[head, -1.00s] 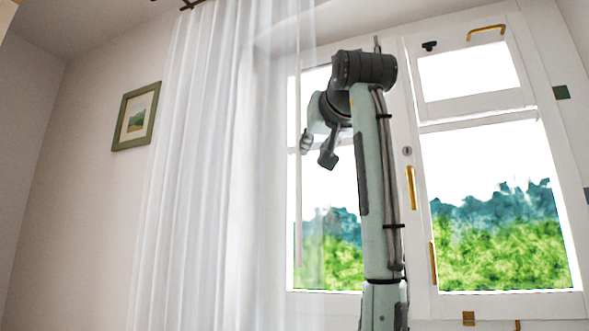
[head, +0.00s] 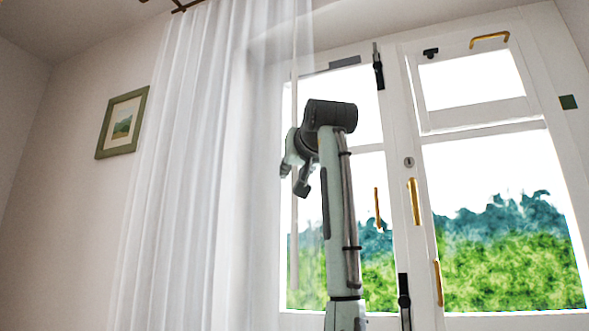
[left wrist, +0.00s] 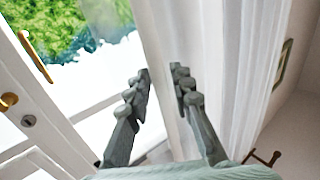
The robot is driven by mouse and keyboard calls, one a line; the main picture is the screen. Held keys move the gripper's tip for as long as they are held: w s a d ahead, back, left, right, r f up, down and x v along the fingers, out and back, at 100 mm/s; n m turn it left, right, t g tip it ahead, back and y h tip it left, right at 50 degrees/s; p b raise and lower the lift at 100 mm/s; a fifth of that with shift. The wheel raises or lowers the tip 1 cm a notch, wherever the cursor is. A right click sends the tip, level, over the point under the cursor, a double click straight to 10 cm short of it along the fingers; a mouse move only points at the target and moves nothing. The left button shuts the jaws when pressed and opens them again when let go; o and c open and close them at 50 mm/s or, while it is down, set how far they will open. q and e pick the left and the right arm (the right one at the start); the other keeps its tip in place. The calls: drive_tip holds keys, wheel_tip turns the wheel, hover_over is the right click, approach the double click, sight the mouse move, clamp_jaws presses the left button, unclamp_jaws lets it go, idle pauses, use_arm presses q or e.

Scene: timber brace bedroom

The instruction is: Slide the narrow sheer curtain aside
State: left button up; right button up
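The white sheer curtain (head: 195,180) hangs in folds left of the window in the head view; its thin right edge overlaps the left pane. My left gripper (head: 297,178) is at that right edge, seen partly through or against the sheer cloth. In the left wrist view the curtain (left wrist: 232,60) fills the right of centre. There my left gripper (left wrist: 162,72) has its two fingers apart, with the curtain's pale edge strip running behind or between them. I cannot tell whether they touch it. My right gripper is not in view.
The window frame (head: 400,130) with yellow handles (head: 414,201) stands right of my arm. A green-framed picture (head: 122,122) hangs on the wall left of the curtain. A brown curtain rod end (head: 184,6) shows at the top.

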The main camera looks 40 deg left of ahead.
use_arm(q)
drive_tip(key=shift+w+a, duration=0.1)
drive_tip(key=shift+c, duration=0.6)
clamp_jaws()
drive_tip(key=shift+a, duration=0.1)
